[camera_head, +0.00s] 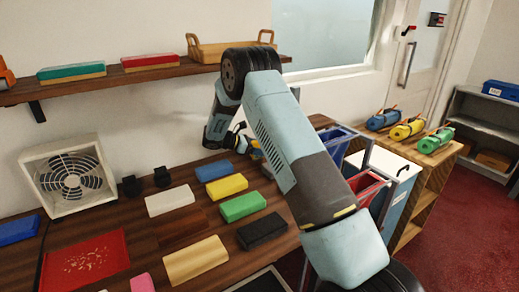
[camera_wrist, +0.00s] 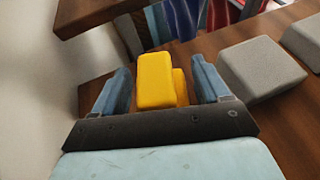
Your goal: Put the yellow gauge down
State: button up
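The yellow gauge (camera_wrist: 156,82) is a small stepped yellow piece, seen in the wrist view between the two blue-grey fingers of my gripper (camera_wrist: 162,88). In the head view only a small yellow part of the gauge (camera_head: 255,148) shows beside my gripper (camera_head: 246,142), over the back of the wooden counter (camera_head: 170,238). My arm hides the rest. Whether the gauge's underside touches the counter cannot be told.
Grey blocks (camera_wrist: 257,68) lie right of my gripper in the wrist view. Blue (camera_head: 213,170), yellow (camera_head: 226,186), green (camera_head: 242,206) and black (camera_head: 262,230) blocks lie on the counter. A fan (camera_head: 72,176) stands left; a shelf (camera_head: 140,76) hangs above. Bins (camera_head: 335,143) are right.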

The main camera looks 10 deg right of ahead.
jog(key=shift+o, duration=0.6)
jog(key=shift+r, duration=0.1)
jog(key=v, duration=1.2)
jog(key=shift+s, duration=0.1)
